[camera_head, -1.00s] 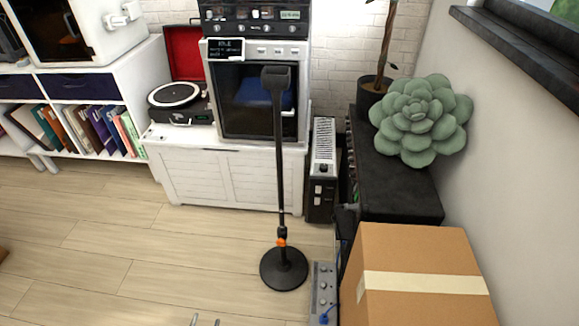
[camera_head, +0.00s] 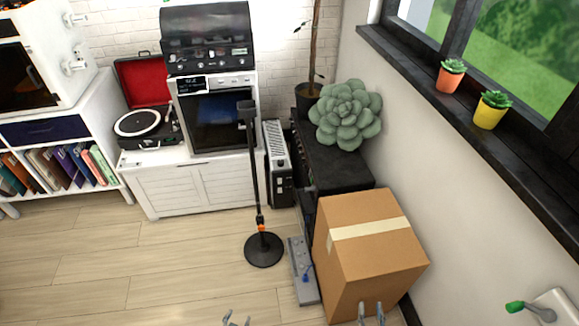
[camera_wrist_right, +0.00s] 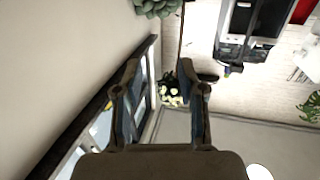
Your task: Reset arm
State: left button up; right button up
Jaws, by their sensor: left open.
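My left gripper (camera_head: 236,319) shows only its pale fingertips at the bottom edge of the head view, over the wood floor; they stand apart with nothing seen between them. My right gripper (camera_head: 371,314) shows its fingertips at the bottom edge too, in front of the cardboard box in the picture. In the right wrist view its two dark fingers (camera_wrist_right: 162,80) are spread apart, with nothing held between them. The rest of both arms is out of the head view.
A taped cardboard box (camera_head: 365,250) stands right of centre. A black stand (camera_head: 263,249) and a grey power strip (camera_head: 303,272) are on the floor left of it. A window sill (camera_head: 460,135) runs along the right wall. Floor at lower left (camera_head: 120,270) is clear.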

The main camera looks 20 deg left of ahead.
pick_arm(q)
jog(key=s+d+r+g+p, duration=0.2)
jog(key=s+d+g+p, duration=0.1)
jog(key=s, duration=0.5)
jog(key=s+d+r+m+g+h+p, duration=0.1)
jog(key=s+d+r+g+p, duration=0.2)
jog(key=s+p, duration=0.3)
jog(key=s+d+r+g+p, duration=0.2)
jog(key=s+p, duration=0.3)
jog(key=s, duration=0.6)
jog(key=shift+s+d+r+g+h, duration=0.25)
jog(key=shift+d+g+h, duration=0.15)
jog(key=shift+d, duration=0.4)
pick_arm(e)
jog(key=s+d+f+g+h, duration=0.1)
jog(key=s+d+f+g, duration=0.2)
jog(key=s, duration=0.8)
jog(key=s+d+f+g+h, duration=0.2)
jog(key=s+d+f+g, duration=0.2)
jog(key=s+f+g, duration=0.3)
jog(key=s+d+f+m+g+h, duration=0.1)
jog(key=s+d+f+g, duration=0.2)
jog(key=s+f, duration=0.8)
jog(key=s+g, duration=0.2)
jog(key=s, duration=0.2)
jog(key=shift+d, duration=0.15)
pick_arm(q)
jog(key=shift+d, duration=0.2)
pick_arm(e)
jog(key=shift+d, duration=0.25)
